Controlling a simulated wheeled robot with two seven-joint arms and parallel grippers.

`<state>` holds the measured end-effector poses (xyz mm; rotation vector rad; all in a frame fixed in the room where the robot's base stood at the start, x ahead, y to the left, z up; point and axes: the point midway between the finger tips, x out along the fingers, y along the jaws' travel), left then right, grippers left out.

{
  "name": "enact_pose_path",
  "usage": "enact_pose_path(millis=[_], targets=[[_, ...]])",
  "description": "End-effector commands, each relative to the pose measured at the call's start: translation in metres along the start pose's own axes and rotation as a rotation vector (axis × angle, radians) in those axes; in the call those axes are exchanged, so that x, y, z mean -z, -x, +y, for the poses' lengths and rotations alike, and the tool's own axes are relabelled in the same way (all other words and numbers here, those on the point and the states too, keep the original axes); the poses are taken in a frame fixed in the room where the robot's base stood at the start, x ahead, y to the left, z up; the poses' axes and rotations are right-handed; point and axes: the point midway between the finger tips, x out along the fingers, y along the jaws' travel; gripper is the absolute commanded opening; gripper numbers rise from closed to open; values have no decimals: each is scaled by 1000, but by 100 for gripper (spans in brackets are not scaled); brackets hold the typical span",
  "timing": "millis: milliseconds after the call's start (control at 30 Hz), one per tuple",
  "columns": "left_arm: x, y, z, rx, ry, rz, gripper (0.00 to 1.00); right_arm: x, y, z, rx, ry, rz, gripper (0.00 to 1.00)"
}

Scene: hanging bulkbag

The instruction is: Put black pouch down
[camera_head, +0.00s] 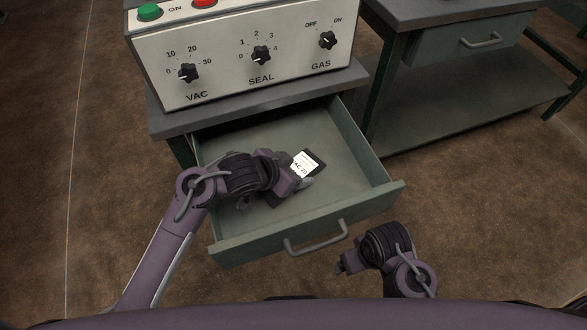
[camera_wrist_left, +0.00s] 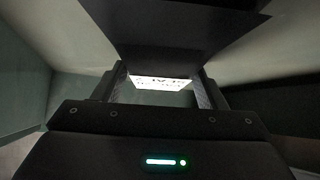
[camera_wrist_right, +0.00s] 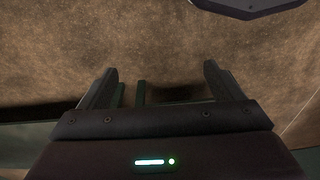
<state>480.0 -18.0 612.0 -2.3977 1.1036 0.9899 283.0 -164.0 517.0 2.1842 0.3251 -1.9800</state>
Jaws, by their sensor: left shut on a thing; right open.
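My left gripper (camera_head: 298,179) reaches into the drawer from the left and is shut on the pouch. In the left wrist view the dark pouch (camera_wrist_left: 165,35) fills the top, with its bright label (camera_wrist_left: 163,83) between the fingers. I cannot tell whether the pouch touches the drawer floor. My right gripper (camera_head: 343,264) is open and empty, outside the drawer near its front handle. Its spread fingers show in the right wrist view (camera_wrist_right: 160,85).
The drawer's handle (camera_head: 316,237) is on its front panel. A sealing machine (camera_head: 225,50) with VAC, SEAL and GAS knobs stands above the drawer. A second green bench (camera_head: 470,95) with a closed drawer is at the right. The drawer floor has bare room around the arm.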

Motion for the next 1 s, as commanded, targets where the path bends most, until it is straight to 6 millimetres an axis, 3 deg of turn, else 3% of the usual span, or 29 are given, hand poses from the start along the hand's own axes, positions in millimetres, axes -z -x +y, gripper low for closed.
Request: enact_pose_path(millis=[33, 67, 200, 600, 1000], targets=[[-2, -2, 0, 0, 0, -1, 40, 0, 1, 0, 0, 0, 0, 87], [-2, -1, 0, 0, 0, -1, 68, 0, 2, 0, 0, 0, 0, 87], [-2, -1, 0, 0, 0, -1, 86, 0, 2, 0, 0, 0, -1, 87], [1, 4, 0, 0, 0, 0, 87, 2, 2, 0, 0, -1, 9, 87], [3, 59, 0, 0, -1, -1, 87, -4, -76, 10, -7, -31, 18, 87]])
